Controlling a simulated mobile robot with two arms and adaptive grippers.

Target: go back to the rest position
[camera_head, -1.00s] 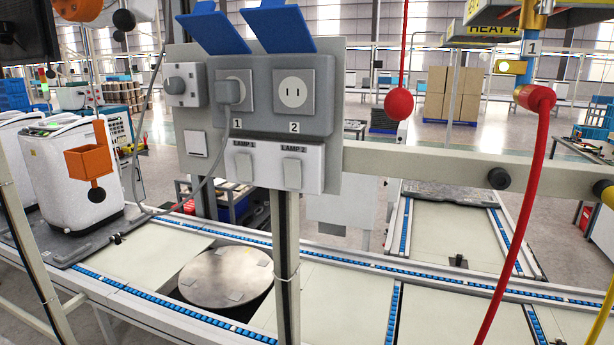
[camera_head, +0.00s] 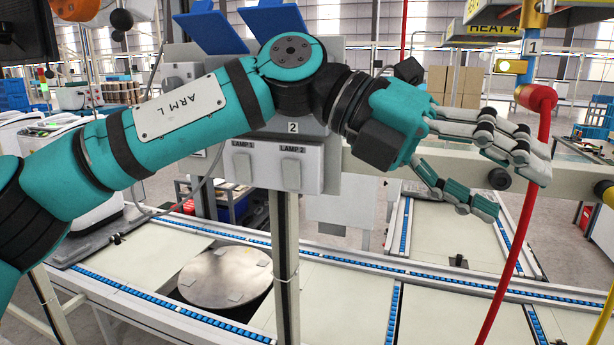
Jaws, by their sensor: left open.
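My left arm, teal and black with the label ARM L, comes in from the left and reaches across the grey socket panel. My left gripper (camera_head: 515,180) is open, with its grey and teal fingers spread and pointing right. My right gripper is not in view.
The arm hides much of the socket panel; its raised blue covers (camera_head: 275,28) and lamp switch box (camera_head: 272,165) still show. A metal beam (camera_head: 400,165) runs behind the gripper. Below is a conveyor frame with a round metal plate (camera_head: 228,277). A HEAT 4 box (camera_head: 498,30) hangs upper right.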

